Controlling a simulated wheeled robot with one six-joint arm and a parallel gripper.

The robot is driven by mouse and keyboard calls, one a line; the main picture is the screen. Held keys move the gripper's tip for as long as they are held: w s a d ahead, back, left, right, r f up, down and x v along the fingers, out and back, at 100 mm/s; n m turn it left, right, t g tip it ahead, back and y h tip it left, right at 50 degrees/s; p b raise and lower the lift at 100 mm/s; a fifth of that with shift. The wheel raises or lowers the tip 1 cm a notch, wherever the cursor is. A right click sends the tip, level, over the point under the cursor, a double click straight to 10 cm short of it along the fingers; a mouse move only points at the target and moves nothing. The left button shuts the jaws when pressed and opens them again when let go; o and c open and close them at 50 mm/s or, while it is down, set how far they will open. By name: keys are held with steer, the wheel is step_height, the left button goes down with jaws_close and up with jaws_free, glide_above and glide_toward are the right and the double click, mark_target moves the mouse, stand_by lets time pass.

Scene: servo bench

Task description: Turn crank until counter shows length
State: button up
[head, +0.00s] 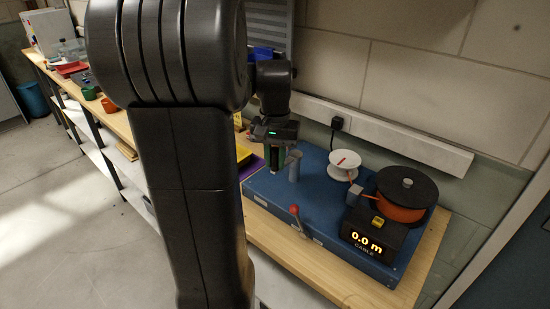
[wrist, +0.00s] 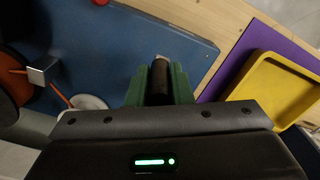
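The cable machine has a blue base (head: 325,200) on the wooden bench. Its counter (head: 367,243) reads 0.0 m above the word CABLE. A grey crank post (head: 294,166) stands on the base beside my gripper (head: 275,158). In the wrist view, the green fingers of my gripper (wrist: 160,88) lie on both sides of a dark upright cylinder, the crank handle (wrist: 160,80), with no visible gap. The crank arm is mostly hidden. An orange reel (head: 400,208) under a dark disc sits at right, and a white spool (head: 345,164) with a red mark stands behind.
A red-knobbed lever (head: 295,212) rises at the base's front edge. A yellow tray (wrist: 268,88) lies on a purple mat (wrist: 240,62) beside the base. Cups and boxes stand along the bench to the left. My arm hides the middle of the head view.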

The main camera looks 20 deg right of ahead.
jaws_close()
steer(key=s+d+n+p, duration=0.1)
steer(key=d+n+p, duration=0.5)
steer(key=d+n, duration=0.8)
steer(key=shift+s+n, duration=0.2)
steer(key=shift+n, duration=2.8)
